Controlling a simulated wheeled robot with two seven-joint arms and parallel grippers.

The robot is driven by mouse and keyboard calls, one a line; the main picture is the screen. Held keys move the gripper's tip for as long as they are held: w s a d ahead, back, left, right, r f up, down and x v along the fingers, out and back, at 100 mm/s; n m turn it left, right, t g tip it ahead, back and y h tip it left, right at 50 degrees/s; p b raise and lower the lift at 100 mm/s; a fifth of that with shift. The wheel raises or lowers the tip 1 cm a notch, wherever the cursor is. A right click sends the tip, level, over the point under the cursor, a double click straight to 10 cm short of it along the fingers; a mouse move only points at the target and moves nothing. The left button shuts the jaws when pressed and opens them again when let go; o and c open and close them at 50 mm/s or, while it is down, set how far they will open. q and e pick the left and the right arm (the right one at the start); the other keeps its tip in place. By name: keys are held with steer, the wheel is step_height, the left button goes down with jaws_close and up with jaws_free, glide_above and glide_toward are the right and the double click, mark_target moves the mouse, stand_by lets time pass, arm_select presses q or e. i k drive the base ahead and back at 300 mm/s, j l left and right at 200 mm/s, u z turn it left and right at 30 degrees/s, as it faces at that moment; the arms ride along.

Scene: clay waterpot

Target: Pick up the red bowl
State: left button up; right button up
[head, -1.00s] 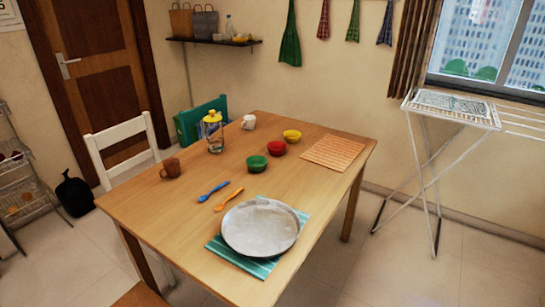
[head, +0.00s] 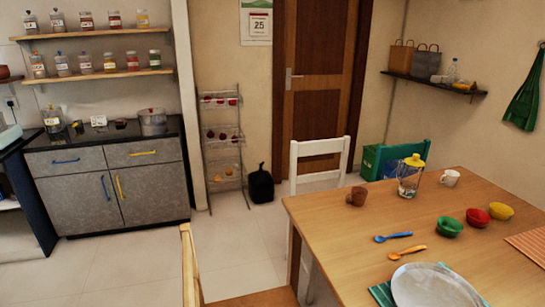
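The red bowl (head: 478,217) stands on the wooden table (head: 340,234) at the right of the head view. It sits between a green bowl (head: 449,226) at its front left and a yellow bowl (head: 501,211) at its back right. The bowls are close together in a slanting row. Neither of my grippers shows in this view, so their state and place are hidden.
The table also holds a large metal plate (head: 432,287), blue (head: 394,237) and orange (head: 408,252) spoons, a brown mug (head: 356,196), a glass jar (head: 410,177) and a white cup (head: 450,178). Chairs stand around it. Open floor (head: 130,270) lies left, before a cabinet (head: 105,190).

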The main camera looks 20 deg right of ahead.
mark_target(476, 217)
steer(key=k+l, duration=0.1)
steer(key=l, duration=0.3)
steer(key=k+l+u, duration=0.1)
steer(key=l, duration=0.3)
steer(key=k+l, duration=0.15)
steer(key=l, duration=0.2)
steer(key=k+l+u, duration=0.1)
steer(key=l, duration=0.3)
steer(key=k+l, duration=0.2)
steer(key=l, duration=0.15)
steer(key=k+l+u, duration=0.1)
steer(key=l, duration=0.3)
steer(key=k+l, duration=0.2)
steer(key=l, duration=0.15)
steer(key=u, duration=0.05)
